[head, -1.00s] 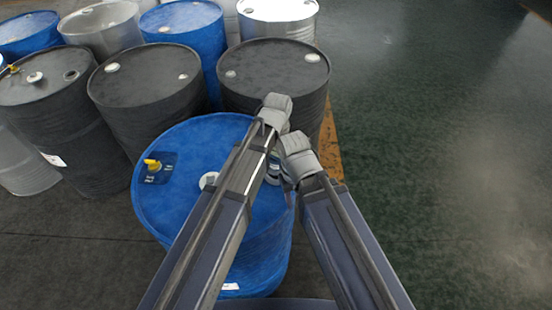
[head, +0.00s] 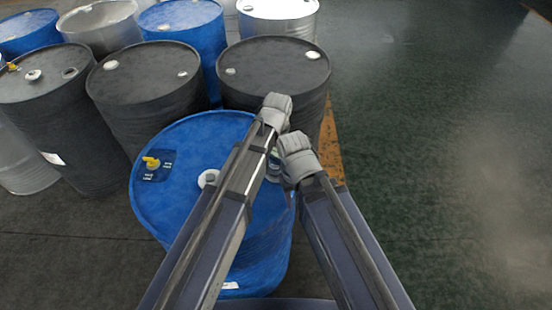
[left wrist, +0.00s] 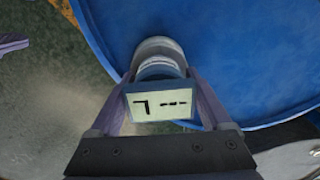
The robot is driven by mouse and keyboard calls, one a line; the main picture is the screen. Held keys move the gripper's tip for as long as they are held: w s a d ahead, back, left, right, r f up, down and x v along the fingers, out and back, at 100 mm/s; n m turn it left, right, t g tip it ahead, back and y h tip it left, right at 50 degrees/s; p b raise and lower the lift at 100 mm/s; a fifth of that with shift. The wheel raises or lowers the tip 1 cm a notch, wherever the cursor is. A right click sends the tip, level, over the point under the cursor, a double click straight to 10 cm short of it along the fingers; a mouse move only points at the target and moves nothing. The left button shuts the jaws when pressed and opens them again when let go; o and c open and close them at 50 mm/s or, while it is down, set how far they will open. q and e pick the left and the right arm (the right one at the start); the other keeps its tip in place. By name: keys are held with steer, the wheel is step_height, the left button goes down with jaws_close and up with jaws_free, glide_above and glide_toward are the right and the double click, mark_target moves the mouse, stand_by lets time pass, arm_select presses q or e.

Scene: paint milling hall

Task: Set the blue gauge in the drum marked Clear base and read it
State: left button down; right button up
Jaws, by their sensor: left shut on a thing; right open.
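A blue drum (head: 180,215) stands upright in front of me, with a white cap (head: 208,178) and a yellow fitting on a dark label (head: 152,164) on its lid; the label's words are too small to read. My left gripper (left wrist: 162,88) is shut on a gauge (left wrist: 160,66) with a pale and blue round body and a lit display. The display shows a 7-like mark and dashes. The gauge is over the drum's lid near the rim; whether it sits in an opening is hidden. My right gripper (head: 288,182) is open beside it, mostly hidden by my arms.
Dark drums (head: 145,85) stand close behind the blue drum, with another dark drum (head: 275,75) behind its right side. More blue, grey and pale drums (head: 185,30) crowd the back left. The green floor (head: 450,170) at right is clear, past a yellow line (head: 330,150).

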mark_target(276, 153)
arm_select(q)
steer(key=shift+f+b, duration=0.9)
jaws_free()
steer(key=shift+r, duration=0.1)
step_height(276, 153, up, 8)
steer(key=p, duration=0.8)
steer(key=shift+d, duration=0.1)
steer(key=shift+f, duration=0.2)
